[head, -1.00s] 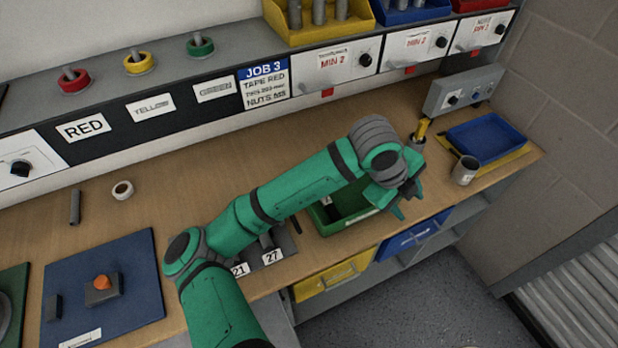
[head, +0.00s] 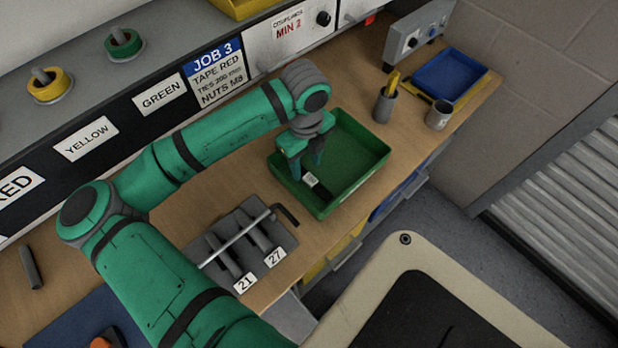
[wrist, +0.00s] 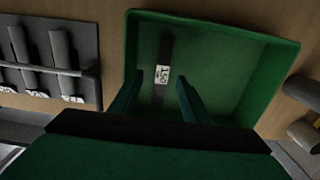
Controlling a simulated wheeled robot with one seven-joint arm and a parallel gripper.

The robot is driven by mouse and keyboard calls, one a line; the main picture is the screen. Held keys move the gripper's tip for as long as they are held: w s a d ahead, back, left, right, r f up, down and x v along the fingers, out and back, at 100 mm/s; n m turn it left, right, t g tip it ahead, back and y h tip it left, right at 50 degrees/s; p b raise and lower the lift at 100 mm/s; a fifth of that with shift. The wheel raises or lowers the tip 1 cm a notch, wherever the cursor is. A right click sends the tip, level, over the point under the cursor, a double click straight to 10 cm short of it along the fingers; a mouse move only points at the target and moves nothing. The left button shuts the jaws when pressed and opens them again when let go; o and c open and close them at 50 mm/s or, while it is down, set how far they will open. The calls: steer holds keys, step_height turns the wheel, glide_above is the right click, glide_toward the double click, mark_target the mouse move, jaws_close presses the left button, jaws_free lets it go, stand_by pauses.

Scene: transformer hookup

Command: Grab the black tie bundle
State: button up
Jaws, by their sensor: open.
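The black tie bundle (wrist: 163,84) is a dark strip with a white label that seems to read 150. It lies in the left part of the green tray (wrist: 283,85) in the wrist view. In the head view the bundle (head: 321,191) shows beside my fingers, partly hidden by them, inside the green tray (head: 372,172). My gripper (head: 306,168) points down into the tray with its fingers apart. In the wrist view my gripper (wrist: 160,82) has one finger on each side of the bundle, with visible gaps; whether the fingertips reach its height I cannot tell.
A grey rack (head: 213,241) with tools labelled 21 and 27 stands left of the tray. A cup (head: 439,114), a holder with yellow items (head: 385,104) and a blue tray (head: 449,75) stand to the right. The tray's walls rise around my fingers.

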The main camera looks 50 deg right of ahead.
mark_target(310, 179)
steer(key=shift+s+d+f, duration=0.1)
steer(key=shift+s+f, duration=0.1)
steer(key=shift+f, duration=0.75)
steer(key=shift+s+d+f, duration=0.1)
steer(key=shift+s+f, duration=0.05)
steer(key=shift+f, duration=0.8)
steer(key=shift+s+f, duration=0.2)
steer(key=shift+f, duration=0.75)
steer(key=shift+c, duration=0.6)
jaws_close()
